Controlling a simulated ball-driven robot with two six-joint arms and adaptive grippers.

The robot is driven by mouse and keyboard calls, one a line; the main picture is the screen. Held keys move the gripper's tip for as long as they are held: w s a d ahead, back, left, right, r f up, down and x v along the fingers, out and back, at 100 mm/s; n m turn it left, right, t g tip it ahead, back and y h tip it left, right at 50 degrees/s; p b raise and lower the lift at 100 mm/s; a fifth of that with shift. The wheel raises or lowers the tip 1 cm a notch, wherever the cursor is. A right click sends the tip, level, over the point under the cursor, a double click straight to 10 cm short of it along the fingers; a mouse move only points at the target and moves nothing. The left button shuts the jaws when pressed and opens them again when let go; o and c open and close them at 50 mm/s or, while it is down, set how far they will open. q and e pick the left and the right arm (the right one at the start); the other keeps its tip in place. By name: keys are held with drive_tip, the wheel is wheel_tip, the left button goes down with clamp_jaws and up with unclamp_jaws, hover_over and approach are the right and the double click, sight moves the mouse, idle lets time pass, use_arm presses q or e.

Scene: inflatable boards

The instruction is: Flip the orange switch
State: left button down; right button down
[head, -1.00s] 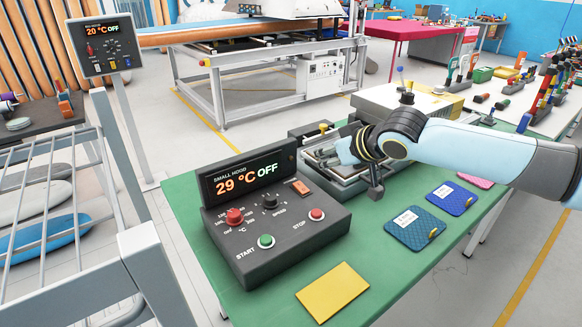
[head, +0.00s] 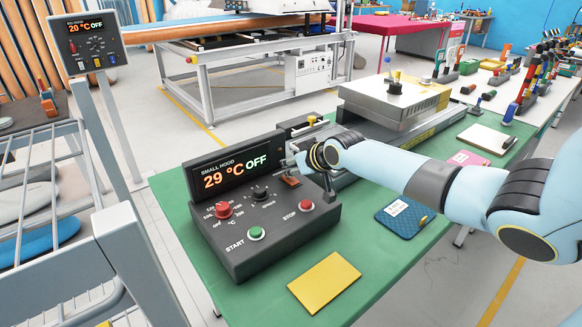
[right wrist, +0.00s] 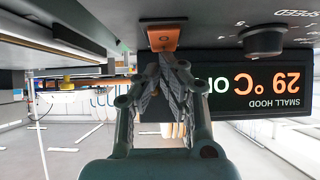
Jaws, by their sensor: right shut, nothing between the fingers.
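The orange switch (head: 290,181) is on the dark control box (head: 275,232), just right of the dials. In the right wrist view, which shows the box upside down, the gripper (right wrist: 168,58) is shut and empty. Its fingertips are just below the orange switch (right wrist: 163,36) in the picture; I cannot tell whether they touch it. My left gripper is not in view.
A red dial (head: 223,210), a black speed dial (head: 260,194), a green start button (head: 256,233) and a red stop button (head: 306,205) are close to the switch. A yellow sheet (head: 325,281) and a blue pad (head: 403,215) lie on the green table.

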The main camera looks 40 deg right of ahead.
drive_tip(key=shift+w+f+g+p, duration=0.4)
drive_tip(key=shift+g+p, duration=0.1)
drive_tip(key=shift+g, duration=0.5)
drive_tip(key=shift+w+f, duration=0.1)
drive_tip(key=shift+f, duration=0.15)
